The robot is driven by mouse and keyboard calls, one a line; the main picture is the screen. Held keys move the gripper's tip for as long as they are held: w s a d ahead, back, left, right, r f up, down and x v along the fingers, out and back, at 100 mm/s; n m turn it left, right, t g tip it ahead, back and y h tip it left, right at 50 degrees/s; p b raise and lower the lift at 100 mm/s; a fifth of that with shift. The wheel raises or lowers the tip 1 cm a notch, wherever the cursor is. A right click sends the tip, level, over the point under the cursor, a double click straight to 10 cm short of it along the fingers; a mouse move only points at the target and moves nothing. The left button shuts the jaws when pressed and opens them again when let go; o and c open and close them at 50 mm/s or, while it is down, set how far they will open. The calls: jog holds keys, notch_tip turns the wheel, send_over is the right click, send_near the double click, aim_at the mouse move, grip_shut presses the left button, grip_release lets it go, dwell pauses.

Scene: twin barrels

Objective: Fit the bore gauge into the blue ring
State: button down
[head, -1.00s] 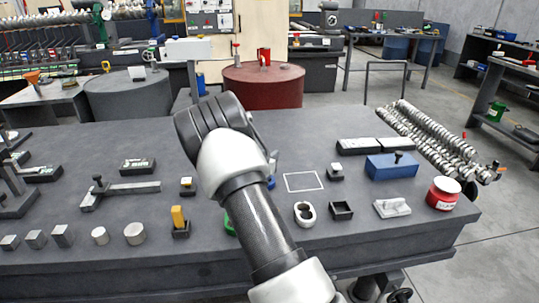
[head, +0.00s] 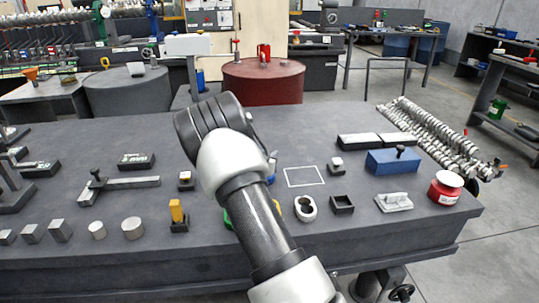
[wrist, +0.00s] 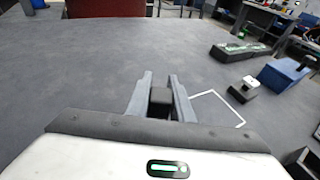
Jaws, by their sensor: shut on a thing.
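My gripper (wrist: 160,98) shows in the wrist view, its two pale fingers shut on a dark grey block-like piece (wrist: 160,102) above the bare bench top. I cannot tell from its visible end whether this piece is the bore gauge. In the head view my arm hides the gripper and what it holds. A small patch of blue, possibly the blue ring (head: 271,180), shows just right of my arm on the bench. Most of it is hidden, so its shape is unclear. No blue ring shows in the wrist view.
The dark bench top (head: 330,135) is clear at the back middle. A white outlined square (head: 304,177), a metal oval ring (head: 305,208), a small black box (head: 342,204), a blue block (head: 392,162) and a red can (head: 445,188) lie right. A yellow upright piece (head: 176,211) stands left.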

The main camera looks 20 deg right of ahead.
jog(key=shift+f, duration=0.1)
jog(key=c, duration=1.5)
grip_release()
jog(key=p+v, duration=0.3)
jog(key=v, duration=1.4)
jog(key=shift+s+a+r, duration=0.1)
jog(key=shift+a+r, duration=0.05)
jog(key=shift+r, duration=0.1)
